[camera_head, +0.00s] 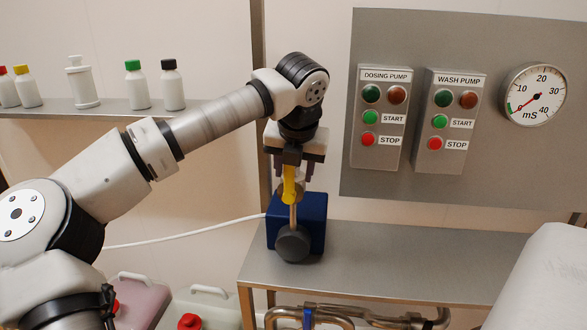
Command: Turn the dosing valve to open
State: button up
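My gripper (293,170) points down over a blue box-shaped unit (316,213) with a dark grey round front (293,244). Its two dark fingers stand apart, one on each side of a narrow yellow upright piece (289,185), possibly a handle. Whether they touch it cannot be told. A tan stem runs down from the yellow piece to the round front. No label marks the dosing valve. A blue part (308,317) on the metal pipes (375,320) shows at the bottom edge, cut off by the frame.
The steel bench (400,262) is clear right of the blue unit. The dosing pump box (381,118), wash pump box (447,120) and round gauge (535,94) hang on a panel behind. Bottles stand on the left shelf (215,108). A white cable (185,238) runs left; canisters stand below.

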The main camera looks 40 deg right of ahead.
jog(key=shift+s, duration=0.1)
jog(key=b+v, duration=0.1)
jog(key=v, duration=1.2)
jog(key=shift+r+b, duration=0.35)
jog(key=shift+s, duration=0.1)
